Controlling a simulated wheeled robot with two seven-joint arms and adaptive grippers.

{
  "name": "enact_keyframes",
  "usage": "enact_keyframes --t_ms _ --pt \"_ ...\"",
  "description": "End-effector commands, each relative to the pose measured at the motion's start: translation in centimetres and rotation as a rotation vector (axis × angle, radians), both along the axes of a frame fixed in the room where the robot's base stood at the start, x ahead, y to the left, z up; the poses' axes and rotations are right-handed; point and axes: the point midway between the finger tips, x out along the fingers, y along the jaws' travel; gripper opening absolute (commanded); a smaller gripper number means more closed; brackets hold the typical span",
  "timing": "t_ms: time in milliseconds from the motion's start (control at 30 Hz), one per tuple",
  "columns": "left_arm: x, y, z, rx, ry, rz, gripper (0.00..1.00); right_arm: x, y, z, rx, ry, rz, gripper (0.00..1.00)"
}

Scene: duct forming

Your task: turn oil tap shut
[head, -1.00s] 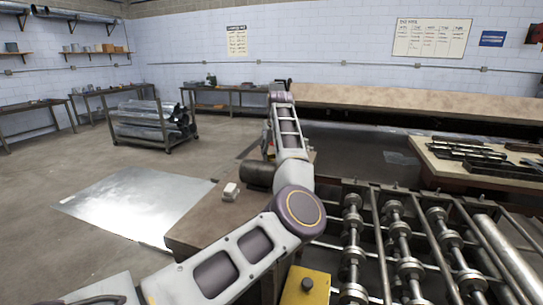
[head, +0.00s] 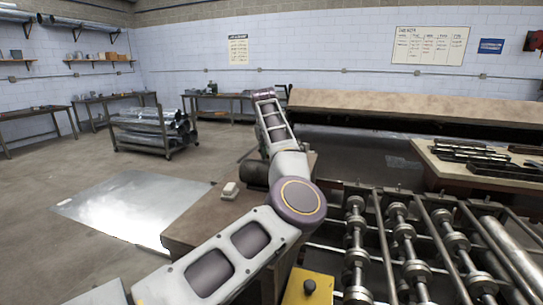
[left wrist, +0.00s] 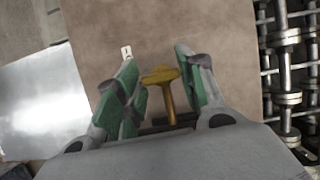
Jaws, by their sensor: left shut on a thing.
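The oil tap (left wrist: 160,78) is a yellow T-shaped handle in the left wrist view, standing between the green-padded fingers of my left gripper (left wrist: 157,65). The gripper is shut on the tap. The tap's lower end runs down toward a dark part and is partly hidden by the wrist. In the head view my left arm reaches forward over the brown machine table; the tap cannot be made out there. My right gripper is not in view.
A roller machine (head: 405,245) with several shafts lies to the right of my arm. A small white block (head: 231,190) sits on the brown table (head: 200,228). A shiny metal sheet (head: 130,207) lies on the floor at left. A cart (head: 152,133) stands behind.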

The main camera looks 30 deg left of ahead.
Motion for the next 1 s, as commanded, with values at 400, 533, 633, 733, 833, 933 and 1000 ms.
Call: enact_keyframes --t_ms 400,533,633,733,833,933,1000 --pt "0.03 0.01 0.12 0.001 -0.002 -0.066 0.15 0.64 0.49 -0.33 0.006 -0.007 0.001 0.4" --pt "0.04 0.01 0.14 0.001 -0.002 -0.066 0.15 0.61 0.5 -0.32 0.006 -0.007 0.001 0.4" --pt "0.04 0.01 0.14 0.002 -0.002 -0.066 0.15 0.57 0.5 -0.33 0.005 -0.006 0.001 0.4" --pt "0.04 0.01 0.14 0.001 -0.002 -0.065 0.47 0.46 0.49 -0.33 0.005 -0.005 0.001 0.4" --pt "0.03 0.02 0.11 0.001 -0.001 -0.065 0.6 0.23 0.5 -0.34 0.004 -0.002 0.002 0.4" --pt "0.02 0.02 0.07 0.001 -0.001 -0.064 0.61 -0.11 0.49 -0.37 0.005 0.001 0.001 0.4" --pt "0.01 0.01 0.06 0.001 -0.001 -0.064 0.61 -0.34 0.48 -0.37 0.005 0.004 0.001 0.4"
